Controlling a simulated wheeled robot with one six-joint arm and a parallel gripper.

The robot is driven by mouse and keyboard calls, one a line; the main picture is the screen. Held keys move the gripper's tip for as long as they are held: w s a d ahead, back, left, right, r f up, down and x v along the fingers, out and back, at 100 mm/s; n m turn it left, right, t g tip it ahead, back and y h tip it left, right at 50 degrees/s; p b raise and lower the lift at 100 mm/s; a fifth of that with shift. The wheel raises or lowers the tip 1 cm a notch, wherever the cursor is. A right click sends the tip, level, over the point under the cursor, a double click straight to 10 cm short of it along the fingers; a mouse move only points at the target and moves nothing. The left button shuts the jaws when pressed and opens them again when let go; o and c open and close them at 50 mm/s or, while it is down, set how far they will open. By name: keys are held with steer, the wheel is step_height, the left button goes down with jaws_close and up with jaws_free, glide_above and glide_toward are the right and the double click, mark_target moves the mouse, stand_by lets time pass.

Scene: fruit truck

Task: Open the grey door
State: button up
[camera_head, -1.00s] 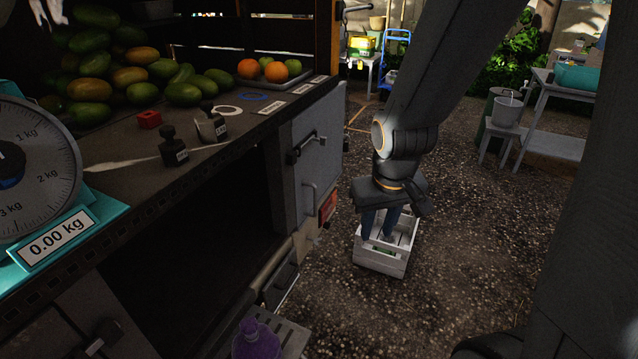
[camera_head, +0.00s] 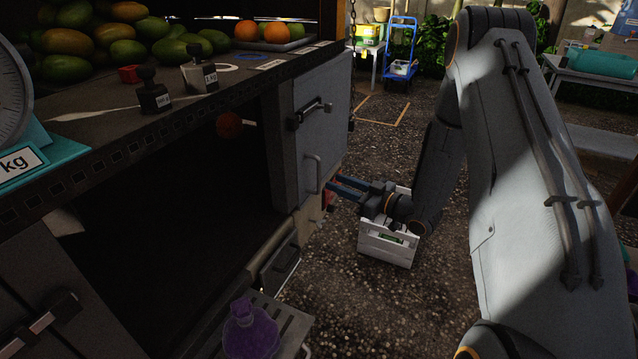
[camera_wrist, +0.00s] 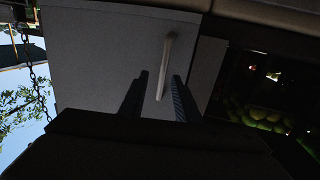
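The grey door (camera_head: 335,95) is at the right end of the truck's side in the head view and looks shut. It has a dark latch (camera_head: 310,113) near the top and a thin upright bar handle (camera_head: 312,173) lower down. My gripper (camera_head: 336,184) is low, just right of the handle, with its fingers pointing left towards the door. In the wrist view the door (camera_wrist: 105,50) fills the middle, and the handle (camera_wrist: 165,66) appears between my two spread fingers (camera_wrist: 158,85), nearer the right one. The gripper is open. I cannot tell whether the fingertips reach around the handle.
A white crate (camera_head: 385,247) stands on the gravel beneath my gripper. A dark open compartment is left of the door. The counter (camera_head: 120,125) above holds weights, fruit and a scale.

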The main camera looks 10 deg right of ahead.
mark_target(319, 190)
steer(key=shift+y, duration=0.5)
steer(key=x, duration=0.7)
steer(key=shift+a+f+p, duration=0.15)
steer(key=shift+a+p, duration=0.15)
steer(key=shift+p, duration=0.05)
jaws_close()
